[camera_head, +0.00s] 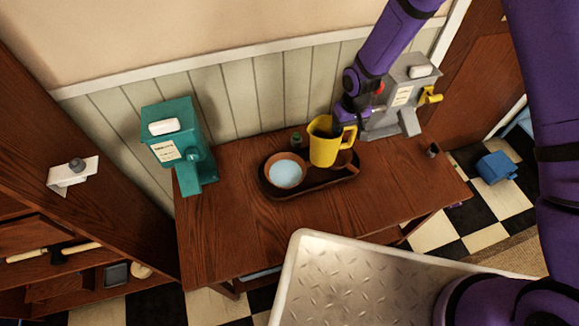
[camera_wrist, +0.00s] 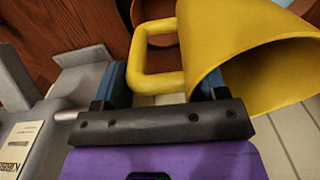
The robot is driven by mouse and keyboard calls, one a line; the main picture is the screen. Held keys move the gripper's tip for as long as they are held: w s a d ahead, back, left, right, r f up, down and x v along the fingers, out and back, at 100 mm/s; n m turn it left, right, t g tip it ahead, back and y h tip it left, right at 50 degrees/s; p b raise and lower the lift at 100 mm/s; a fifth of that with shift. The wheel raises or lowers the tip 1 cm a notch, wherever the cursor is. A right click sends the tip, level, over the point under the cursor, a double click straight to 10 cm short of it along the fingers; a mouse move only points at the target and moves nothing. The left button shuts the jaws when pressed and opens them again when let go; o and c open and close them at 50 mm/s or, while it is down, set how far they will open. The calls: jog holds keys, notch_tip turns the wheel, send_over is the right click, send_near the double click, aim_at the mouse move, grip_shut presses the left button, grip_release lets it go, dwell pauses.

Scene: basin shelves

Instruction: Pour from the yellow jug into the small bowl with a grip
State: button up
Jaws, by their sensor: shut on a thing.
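The yellow jug (camera_head: 323,150) is over the dark tray (camera_head: 312,187) on the wooden table, and it looks roughly upright. I cannot tell whether its base touches anything. My gripper (camera_head: 342,128) is shut on the jug at its handle side; the wrist view shows the jug (camera_wrist: 250,50) with its handle between my blue fingers (camera_wrist: 165,84). The small brown bowl with a grip (camera_head: 347,161) sits at the right of the tray, partly hidden behind the jug. A larger brown round bowl (camera_head: 268,181) with pale blue contents is at the tray's left.
A small dark green bottle (camera_head: 296,141) stands behind the tray. A teal dispenser (camera_head: 180,145) stands at the table's left and a grey one (camera_head: 400,100) with a yellow lever at the right, close to my gripper. The table's front (camera_head: 250,235) is clear.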

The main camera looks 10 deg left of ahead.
jog(key=s+d+m, duration=0.2)
jog(key=d+m, duration=0.1)
jog(key=d, duration=0.6)
jog(key=s+d+m, duration=0.3)
jog(key=d, duration=0.5)
jog(key=w+d+f, duration=0.1)
jog(key=w+f, duration=0.2)
jog(key=w, duration=0.3)
jog(key=shift+a+r, duration=0.1)
jog(key=shift+r, duration=0.05)
